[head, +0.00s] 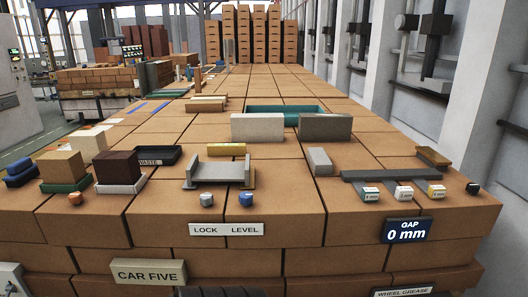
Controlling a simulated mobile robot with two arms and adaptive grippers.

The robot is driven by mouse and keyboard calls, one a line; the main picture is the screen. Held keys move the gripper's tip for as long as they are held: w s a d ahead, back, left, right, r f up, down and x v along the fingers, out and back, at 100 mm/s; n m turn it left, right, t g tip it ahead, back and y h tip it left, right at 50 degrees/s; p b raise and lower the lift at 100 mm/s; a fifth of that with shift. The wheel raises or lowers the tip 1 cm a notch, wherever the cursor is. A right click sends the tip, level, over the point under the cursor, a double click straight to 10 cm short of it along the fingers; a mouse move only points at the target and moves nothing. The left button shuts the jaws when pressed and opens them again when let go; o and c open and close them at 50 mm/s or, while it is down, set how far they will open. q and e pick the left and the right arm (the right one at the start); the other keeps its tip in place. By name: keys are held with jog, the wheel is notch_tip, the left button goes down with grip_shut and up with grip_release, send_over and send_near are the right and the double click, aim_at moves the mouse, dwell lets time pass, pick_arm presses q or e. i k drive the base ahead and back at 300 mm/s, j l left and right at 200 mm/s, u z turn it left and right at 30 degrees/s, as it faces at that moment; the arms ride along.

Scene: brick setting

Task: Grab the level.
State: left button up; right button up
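A white sign reading "LOCK LEVEL" (227,229) is on the front face of the brick-like surface. Above it stands a grey bracket-like fixture (218,168) with two upright ends. A short yellow-tan bar (226,149) lies just behind the fixture; it may be the level, but I cannot tell for certain. Neither of my grippers shows in the head view.
Two small knobs, grey (206,199) and blue (245,199), sit before the fixture. Brown blocks (118,166) stand left; a grey block (320,161) and dark bar (383,175) lie right. Pale (257,127) and grey (325,127) slabs stand behind.

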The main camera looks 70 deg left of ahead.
aim_at(213, 150)
jog(key=i+u, duration=0.3)
jog(key=i+l+u, duration=0.3)
jog(key=u, duration=0.4)
jog(key=i+u, duration=0.15)
jog(key=u, duration=0.7)
jog(key=i+u, duration=0.1)
jog(key=u, duration=0.3)
jog(key=l+u, duration=0.1)
jog(key=u, duration=0.3)
jog(key=i+l, duration=0.05)
